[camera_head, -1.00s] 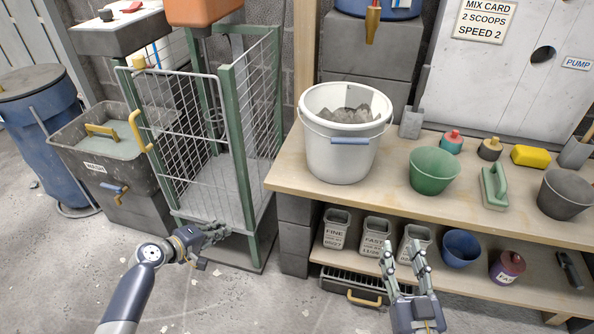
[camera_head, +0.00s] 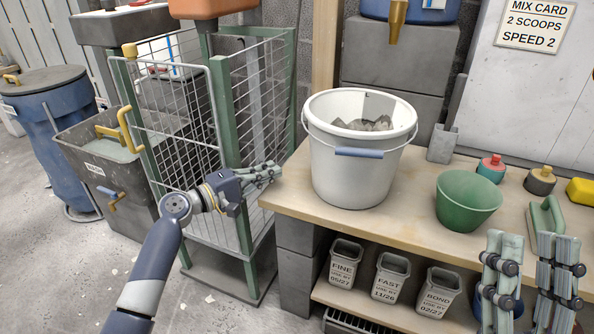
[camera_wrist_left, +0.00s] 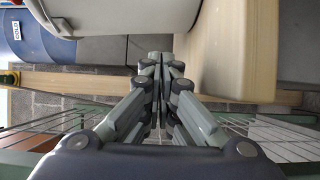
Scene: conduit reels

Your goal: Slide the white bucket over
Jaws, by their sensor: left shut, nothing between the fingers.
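The white bucket (camera_head: 352,175) stands upright on the left end of the wooden bench, with grey lumps inside and a blue grip on its wire handle. Its lower side shows large in the left wrist view (camera_wrist_left: 120,14). My left gripper (camera_head: 277,170) is shut and empty, left of the bucket and apart from it, beside the bench's left end. Its fingertips meet in the left wrist view (camera_wrist_left: 162,58). My right gripper (camera_head: 532,243) is at the lower right, its two fingers spread apart with nothing between them, in front of the bench.
The bench top (camera_head: 405,225) is clear between the bucket and a green bowl (camera_head: 468,199). A green-framed wire cage (camera_head: 190,150) stands close to my left arm. Labelled tins (camera_head: 390,277) stand on the shelf below. Grey blocks (camera_head: 400,85) are behind the bucket.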

